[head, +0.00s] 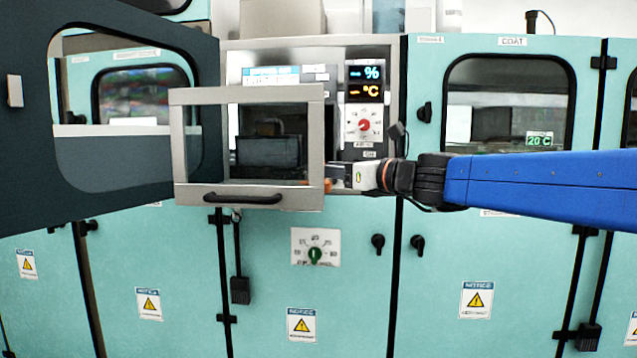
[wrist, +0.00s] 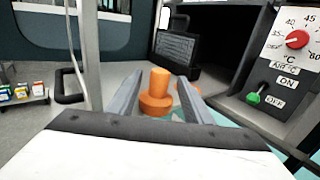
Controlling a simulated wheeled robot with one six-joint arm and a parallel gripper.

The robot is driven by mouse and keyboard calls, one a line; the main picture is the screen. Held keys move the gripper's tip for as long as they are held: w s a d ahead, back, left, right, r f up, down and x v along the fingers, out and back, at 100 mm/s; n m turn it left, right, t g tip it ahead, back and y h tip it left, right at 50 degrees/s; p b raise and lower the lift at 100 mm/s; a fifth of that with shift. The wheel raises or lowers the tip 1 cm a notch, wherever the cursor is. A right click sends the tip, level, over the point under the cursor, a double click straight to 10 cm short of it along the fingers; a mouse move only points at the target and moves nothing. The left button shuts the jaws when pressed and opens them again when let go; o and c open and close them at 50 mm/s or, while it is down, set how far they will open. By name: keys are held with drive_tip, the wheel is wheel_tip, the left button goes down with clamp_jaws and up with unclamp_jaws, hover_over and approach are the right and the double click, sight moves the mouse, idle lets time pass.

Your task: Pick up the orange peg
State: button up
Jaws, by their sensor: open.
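The orange peg (wrist: 158,92) stands upright in the wrist view, with a narrower top and a wider lower part. It is between the two fingers of my gripper (wrist: 160,82), which are open on either side of it. I cannot tell whether either finger touches it. In the head view, my gripper (head: 336,172) reaches left to the right edge of the open oven door. A small orange bit (head: 328,185) shows by the fingertips there, mostly hidden.
The framed glass oven door (head: 316,145) with a black handle (head: 243,198) stands close left of my gripper. A control panel with a red dial (head: 364,125) is just above it. A dark cabinet door (head: 130,190) stands open at left. Another orange patch shows behind the right finger.

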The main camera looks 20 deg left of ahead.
drive_tip(key=shift+x, duration=1.5)
clamp_jaws()
